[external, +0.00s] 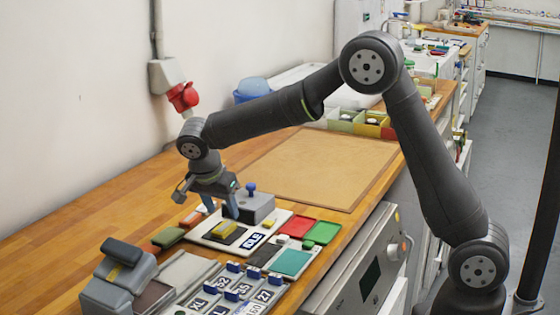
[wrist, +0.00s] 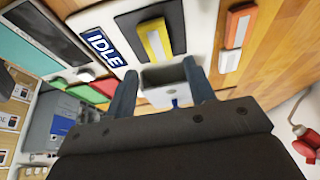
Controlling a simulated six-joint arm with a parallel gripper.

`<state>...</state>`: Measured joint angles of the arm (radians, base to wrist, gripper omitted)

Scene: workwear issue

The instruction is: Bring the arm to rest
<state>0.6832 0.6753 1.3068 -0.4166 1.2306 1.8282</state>
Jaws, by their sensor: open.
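My gripper (external: 219,206) is low over the wooden bench, pointing down, at the far edge of the white board (external: 207,240). In the wrist view my gripper (wrist: 160,84) shows two fingers spread apart, with nothing clamped between them. A grey block (external: 262,208) with a blue knob (external: 251,187) stands just right of the fingers in the external view. A grey block-like part (wrist: 164,76) shows between and beyond the fingers in the wrist view. An IDLE card (external: 252,242) lies on the white board; it also shows in the wrist view (wrist: 102,45). Whether the fingers touch anything is unclear.
A black pad with a yellow bar (external: 222,229) lies on the white board. Red (external: 297,227) and green (external: 321,233) trays lie right of it. Size tags (external: 238,292) and a grey stamp-like device (external: 122,270) are in front. A tan mat (external: 310,168) is clear.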

